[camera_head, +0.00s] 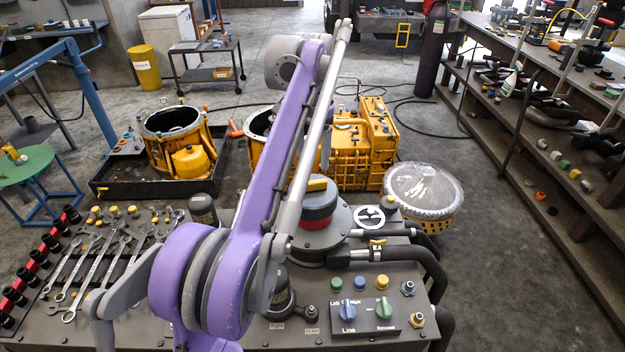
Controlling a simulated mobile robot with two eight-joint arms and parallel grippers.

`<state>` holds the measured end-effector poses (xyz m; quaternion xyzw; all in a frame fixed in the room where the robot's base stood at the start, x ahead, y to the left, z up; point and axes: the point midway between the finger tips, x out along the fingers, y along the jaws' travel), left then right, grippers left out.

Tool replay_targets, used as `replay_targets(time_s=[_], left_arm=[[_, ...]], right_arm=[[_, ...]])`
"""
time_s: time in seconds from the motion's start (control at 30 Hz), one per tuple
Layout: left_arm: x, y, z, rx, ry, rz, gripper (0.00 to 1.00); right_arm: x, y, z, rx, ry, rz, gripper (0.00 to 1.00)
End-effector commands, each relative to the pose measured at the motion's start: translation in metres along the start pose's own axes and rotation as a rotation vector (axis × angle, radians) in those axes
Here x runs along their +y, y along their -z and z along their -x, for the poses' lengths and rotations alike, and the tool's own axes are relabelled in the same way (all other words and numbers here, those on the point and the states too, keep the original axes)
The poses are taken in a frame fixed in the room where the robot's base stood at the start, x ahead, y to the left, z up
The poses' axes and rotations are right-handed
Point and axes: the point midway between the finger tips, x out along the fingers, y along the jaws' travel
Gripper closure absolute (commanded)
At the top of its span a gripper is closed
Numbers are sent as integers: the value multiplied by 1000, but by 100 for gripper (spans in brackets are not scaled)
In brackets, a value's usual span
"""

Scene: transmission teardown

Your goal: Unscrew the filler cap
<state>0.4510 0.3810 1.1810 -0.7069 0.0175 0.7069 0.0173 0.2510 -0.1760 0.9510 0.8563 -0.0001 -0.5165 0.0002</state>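A yellow transmission assembly (365,150) stands on the floor beyond the deck, partly hidden behind a purple arm of mine. A round yellow housing (172,140) with an open top stands to its left in a black tray (115,190). I cannot single out the filler cap; it is too small to tell or is hidden by the arm. The purple arm rises from the lower left and crosses the middle of the view. Neither of my grippers can be made out.
Wrenches (88,262) and black sockets (40,256) lie on the deck at left. A yellow basket with a clear cover (422,190) stands right of the transmission. A cluttered shelf (560,110) lines the right side. Open floor lies between, with a cable (440,134) across it.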

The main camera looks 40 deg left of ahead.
Motion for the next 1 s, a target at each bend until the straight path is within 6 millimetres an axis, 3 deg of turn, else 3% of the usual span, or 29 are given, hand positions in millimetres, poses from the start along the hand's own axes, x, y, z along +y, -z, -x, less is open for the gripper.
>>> replay_targets(time_s=[0.4, 0.7, 1.0], left_arm=[[0, -1, -3, -1, -1, -666, 25], [0, 0, -58, -1, -1, -664, 25], [0, 0, -75, 0, 0, -663, 25]], right_arm=[[0, -20, -19, -17, 0, 0, 50], [0, -41, -42, -32, 0, 0, 50], [0, -45, -47, -34, 0, 0, 50]])
